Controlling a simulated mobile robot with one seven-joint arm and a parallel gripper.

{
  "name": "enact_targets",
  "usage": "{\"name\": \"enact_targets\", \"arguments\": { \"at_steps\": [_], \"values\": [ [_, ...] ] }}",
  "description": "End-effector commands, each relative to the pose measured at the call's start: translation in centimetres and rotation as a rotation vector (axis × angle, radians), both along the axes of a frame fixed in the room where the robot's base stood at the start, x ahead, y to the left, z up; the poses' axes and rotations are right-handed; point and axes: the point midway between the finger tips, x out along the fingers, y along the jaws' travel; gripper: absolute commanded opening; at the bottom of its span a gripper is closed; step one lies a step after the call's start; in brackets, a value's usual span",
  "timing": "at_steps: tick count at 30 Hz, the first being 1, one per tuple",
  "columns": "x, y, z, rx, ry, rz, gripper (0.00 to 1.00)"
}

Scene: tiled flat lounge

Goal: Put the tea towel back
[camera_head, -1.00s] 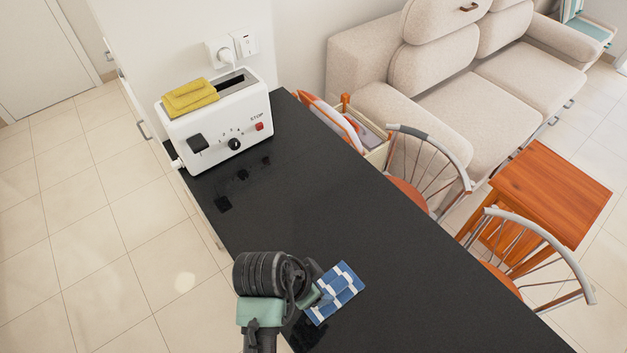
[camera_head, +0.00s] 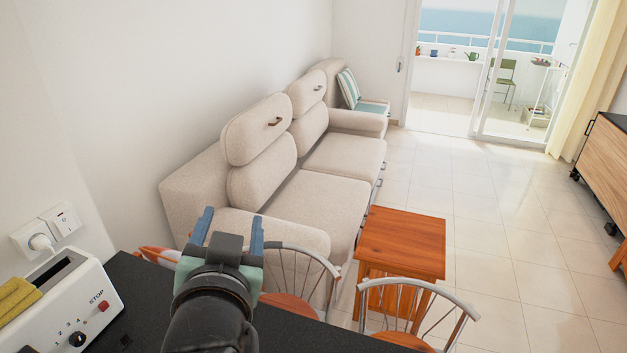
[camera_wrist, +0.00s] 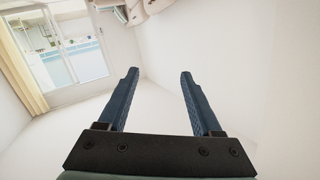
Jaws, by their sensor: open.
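A folded yellow cloth (camera_head: 18,298) lies on top of the white toaster at the left edge of the head view, partly cut off by the frame. No blue-and-white checked cloth shows in either current view. My gripper (camera_head: 230,226) is raised above the black counter, its two blue fingers spread and pointing away from me. It also shows in the wrist view (camera_wrist: 159,75), open, with nothing between the fingers.
The toaster (camera_head: 75,305) stands on the black counter (camera_head: 150,300), below a wall socket (camera_head: 47,232). Beyond are chairs (camera_head: 300,275), an orange wooden table (camera_head: 402,243) and a beige sofa (camera_head: 335,165). Tiled floor (camera_head: 510,240) is free to the right.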

Motion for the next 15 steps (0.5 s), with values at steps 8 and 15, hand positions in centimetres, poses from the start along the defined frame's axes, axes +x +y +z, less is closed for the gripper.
{"name": "enact_targets", "arguments": {
  "at_steps": [8,15],
  "values": [
    [-6.4,-8.2,23.7,-0.146,-0.723,-0.125,0.66],
    [-12.2,-10.7,30.4,-0.231,-0.981,-0.215,0.66]
  ]
}}
